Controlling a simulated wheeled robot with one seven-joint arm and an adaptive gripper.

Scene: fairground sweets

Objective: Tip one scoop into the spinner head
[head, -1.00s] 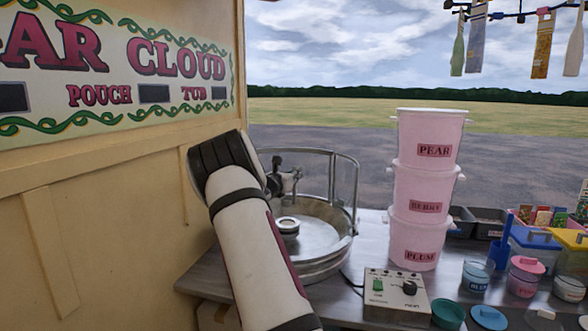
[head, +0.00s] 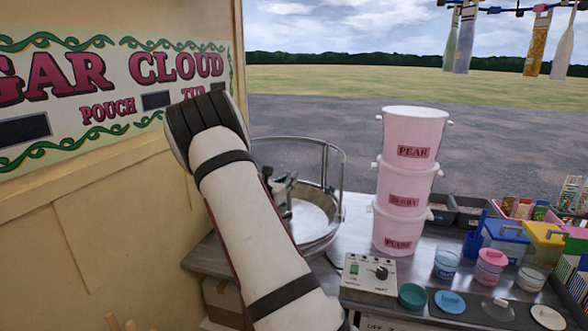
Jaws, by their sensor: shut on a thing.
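The spinner's round metal bowl (head: 315,218) stands on the counter, with a clear guard around its back. The spinner head at its middle is mostly hidden behind my arm. My gripper (head: 286,186) is over the left part of the bowl, largely covered by my forearm. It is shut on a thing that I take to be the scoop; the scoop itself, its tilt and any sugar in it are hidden.
Three stacked pink tubs (head: 405,180) stand right of the bowl. A control box (head: 369,273) with a green switch sits in front of them. The yellow wall (head: 110,230) is close on the left.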

